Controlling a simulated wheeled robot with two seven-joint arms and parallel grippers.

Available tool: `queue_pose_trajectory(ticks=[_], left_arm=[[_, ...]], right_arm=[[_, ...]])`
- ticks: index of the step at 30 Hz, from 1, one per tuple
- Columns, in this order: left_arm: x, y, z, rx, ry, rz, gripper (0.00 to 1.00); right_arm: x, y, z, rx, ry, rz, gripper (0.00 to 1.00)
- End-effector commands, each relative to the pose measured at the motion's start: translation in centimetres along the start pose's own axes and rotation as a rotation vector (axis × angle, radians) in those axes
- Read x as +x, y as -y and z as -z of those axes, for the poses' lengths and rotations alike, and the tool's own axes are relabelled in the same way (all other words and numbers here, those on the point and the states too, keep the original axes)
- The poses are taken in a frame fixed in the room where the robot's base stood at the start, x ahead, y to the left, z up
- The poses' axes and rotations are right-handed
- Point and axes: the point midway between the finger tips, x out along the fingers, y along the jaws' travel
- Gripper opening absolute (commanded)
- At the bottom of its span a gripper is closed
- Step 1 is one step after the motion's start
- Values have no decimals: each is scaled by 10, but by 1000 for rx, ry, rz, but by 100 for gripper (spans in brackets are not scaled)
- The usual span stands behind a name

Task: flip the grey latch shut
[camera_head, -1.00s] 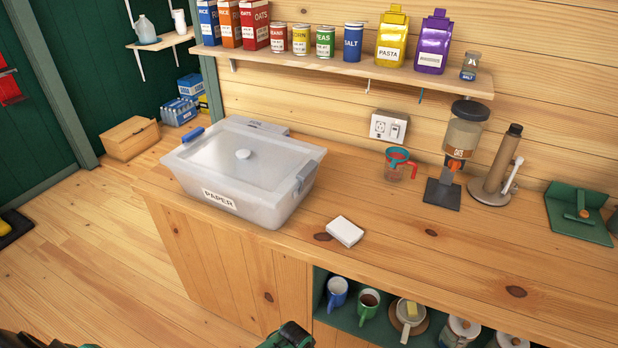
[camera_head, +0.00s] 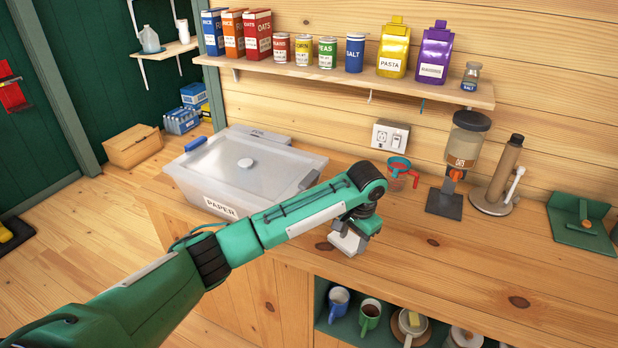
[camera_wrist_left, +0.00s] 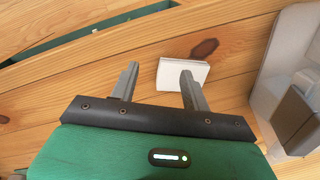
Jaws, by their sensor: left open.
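The grey latch (camera_head: 309,180) is on the right end of a translucent lidded box marked PAPER (camera_head: 222,185). My forearm hides part of the box's front right, and I cannot tell the latch's exact angle. In the left wrist view the latch shows as a dark grey block (camera_wrist_left: 297,121) at the right edge, on the box's pale side. My left gripper (camera_head: 350,238) is over the counter, right of the box and apart from the latch. Its fingers (camera_wrist_left: 160,72) are open with nothing gripped. My right gripper is not in view.
A small white block (camera_wrist_left: 182,73) lies on the counter (camera_head: 450,262) below the left fingertips. A blue clip (camera_head: 195,144) is at the box's left side. A measuring cup (camera_head: 399,172) and a dispenser (camera_head: 462,155) stand to the right. A shelf (camera_head: 340,82) hangs above.

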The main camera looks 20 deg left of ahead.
Motion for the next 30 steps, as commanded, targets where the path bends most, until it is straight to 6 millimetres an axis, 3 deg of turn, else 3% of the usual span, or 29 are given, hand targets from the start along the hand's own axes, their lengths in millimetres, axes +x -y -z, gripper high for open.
queue_pose_trajectory(ticks=[6, 12, 18, 23, 30], left_arm=[[-69, 76, 27, -123, 49, 88, 47], [-138, 140, 34, -262, 73, 140, 47], [-182, 175, 33, -351, 79, 158, 47], [-188, 183, 31, -370, 82, 160, 47], [-154, 188, 27, -370, 84, 161, 47]], right_arm=[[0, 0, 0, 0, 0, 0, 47], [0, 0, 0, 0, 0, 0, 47], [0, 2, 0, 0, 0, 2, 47], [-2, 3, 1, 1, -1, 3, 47], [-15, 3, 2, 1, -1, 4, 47]])
